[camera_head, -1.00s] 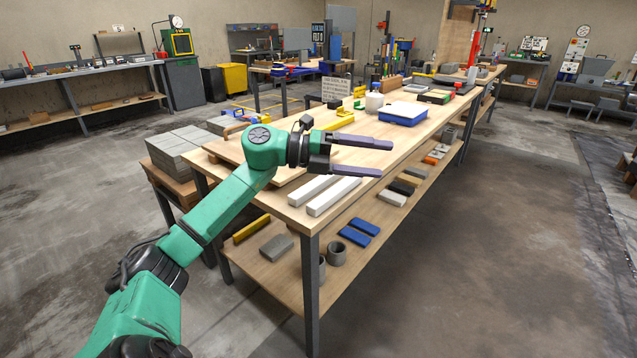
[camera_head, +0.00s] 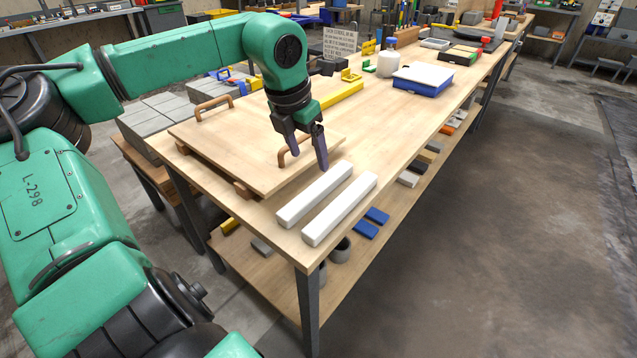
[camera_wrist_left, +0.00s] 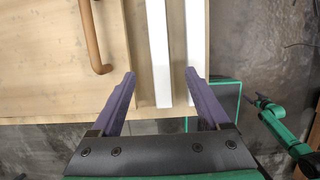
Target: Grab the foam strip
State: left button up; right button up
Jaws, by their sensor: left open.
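Two white foam strips lie side by side at the near end of the wooden table, a left one (camera_head: 315,194) and a right one (camera_head: 340,208). The fingers appear to be above the strips.
A wooden board (camera_head: 245,150) with brown handles lies left of the strips. A yellow bar (camera_head: 343,95), a white bottle (camera_head: 387,64) and a blue tray (camera_head: 420,88) stand farther back. The tabletop (camera_head: 395,125) right of the gripper is clear.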

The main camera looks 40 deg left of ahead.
pick_arm(q)
send_near(318, 186)
jog(key=shift+s+x, duration=0.2)
jog(key=shift+x, duration=1)
jog(key=x, duration=0.6)
jog(key=shift+w+f, duration=0.1)
jog(key=shift+w, duration=0.05)
jog(key=shift+w+f, duration=0.1)
jog(key=shift+f, duration=0.05)
grip_shut()
pick_arm(e)
jog(key=shift+s+r, duration=0.25)
jog(key=shift+s, duration=0.15)
